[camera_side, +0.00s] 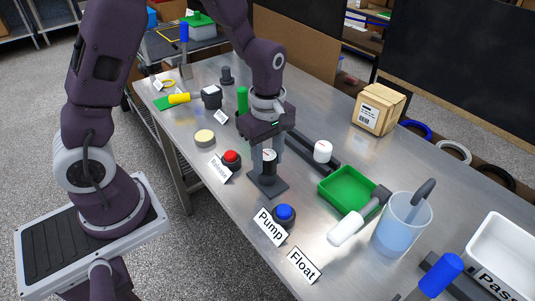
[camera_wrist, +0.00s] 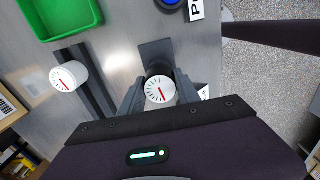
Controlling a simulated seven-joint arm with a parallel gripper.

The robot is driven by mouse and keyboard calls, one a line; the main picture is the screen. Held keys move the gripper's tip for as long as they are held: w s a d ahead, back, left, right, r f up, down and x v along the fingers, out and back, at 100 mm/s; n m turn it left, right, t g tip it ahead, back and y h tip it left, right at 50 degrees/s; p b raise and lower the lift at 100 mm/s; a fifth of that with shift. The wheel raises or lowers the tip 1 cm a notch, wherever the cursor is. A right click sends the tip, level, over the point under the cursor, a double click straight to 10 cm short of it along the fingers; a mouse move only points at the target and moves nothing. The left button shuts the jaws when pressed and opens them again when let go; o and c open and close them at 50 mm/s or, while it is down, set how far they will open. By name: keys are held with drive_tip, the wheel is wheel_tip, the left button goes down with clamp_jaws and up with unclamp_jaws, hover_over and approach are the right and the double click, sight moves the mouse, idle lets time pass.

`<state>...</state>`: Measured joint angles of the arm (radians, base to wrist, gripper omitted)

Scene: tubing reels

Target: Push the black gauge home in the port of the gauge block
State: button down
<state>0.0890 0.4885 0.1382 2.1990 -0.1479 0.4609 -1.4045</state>
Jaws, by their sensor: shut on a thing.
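The black gauge (camera_side: 269,167) has a white dial with a red needle, which also shows in the wrist view (camera_wrist: 160,90). My gripper (camera_side: 267,163) points down and is shut on it, one finger on each side; the fingers also show in the wrist view (camera_wrist: 159,95). The gauge stands over the dark plate of the gauge block (camera_side: 270,189), which also shows in the wrist view (camera_wrist: 154,48). The gauge looks upright. The port is hidden under the gauge and fingers, so I cannot tell how deep the gauge sits.
A white gauge (camera_side: 322,151) stands on a dark rail behind. A red button (camera_side: 231,158) and a blue button (camera_side: 284,213) flank the block. A green tray (camera_side: 346,189) and a beaker of liquid (camera_side: 402,226) stand to the right.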

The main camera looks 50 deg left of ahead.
drive_tip(key=shift+f, duration=0.5)
drive_tip(key=c, duration=0.8)
unclamp_jaws()
wheel_tip(320, 180, up, 7)
drive_tip(key=shift+r, duration=0.1)
drive_tip(key=s+r+m+t, duration=0.5)
drive_tip(key=s+r+m, duration=0.8)
drive_tip(key=s+m, duration=0.4)
drive_tip(key=shift+s+d+r+m+t, duration=0.2)
drive_tip(key=shift+d+r+m+t, duration=0.1)
drive_tip(key=shift+m, duration=0.2)
